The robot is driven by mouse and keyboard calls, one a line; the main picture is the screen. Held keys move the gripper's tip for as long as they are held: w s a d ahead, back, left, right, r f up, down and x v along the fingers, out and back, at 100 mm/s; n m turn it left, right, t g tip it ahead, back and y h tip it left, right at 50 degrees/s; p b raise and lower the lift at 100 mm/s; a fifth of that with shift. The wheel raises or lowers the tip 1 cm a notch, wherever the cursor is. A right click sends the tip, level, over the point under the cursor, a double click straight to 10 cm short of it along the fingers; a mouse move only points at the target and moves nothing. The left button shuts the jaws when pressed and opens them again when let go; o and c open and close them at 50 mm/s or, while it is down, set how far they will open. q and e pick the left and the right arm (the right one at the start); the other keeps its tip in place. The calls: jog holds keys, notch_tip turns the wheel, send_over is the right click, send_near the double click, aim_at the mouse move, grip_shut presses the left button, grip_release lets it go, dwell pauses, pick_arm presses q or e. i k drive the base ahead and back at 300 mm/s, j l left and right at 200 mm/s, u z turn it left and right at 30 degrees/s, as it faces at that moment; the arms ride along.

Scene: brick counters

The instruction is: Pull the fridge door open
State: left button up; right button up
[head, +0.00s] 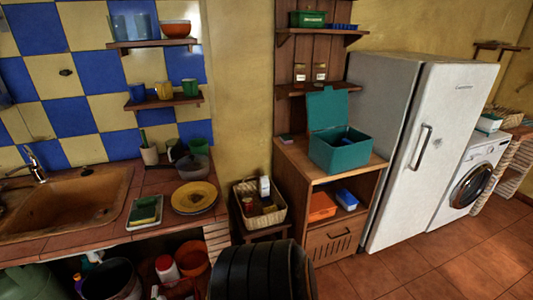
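The white fridge (385,85) stands at the right, turned so that its grey side and its front both show. Its door (455,115) looks closed, with no visible gap. A dark vertical handle (420,147) is on the left part of the door, about mid-height. A small dark mark sits to the right of the handle. Neither of my grippers is in view, so their state and distance from the handle do not show.
A wooden cabinet (345,245) with an open teal box (340,148) stands left of the fridge. A white washing machine (470,180) stands to its right. The tiled floor (430,270) before the fridge is clear. A dark ribbed shape (258,272), unidentified, fills the bottom centre.

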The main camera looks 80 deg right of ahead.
aim_at(450, 99)
jog(key=z, duration=4.15)
jog(key=i, duration=1.1)
jog(key=i+u, duration=0.1)
jog(key=u, duration=0.3)
jog(key=i+u, duration=0.15)
jog(key=u, duration=0.25)
jog(key=i+l+u, duration=0.1)
jog(key=u, duration=0.3)
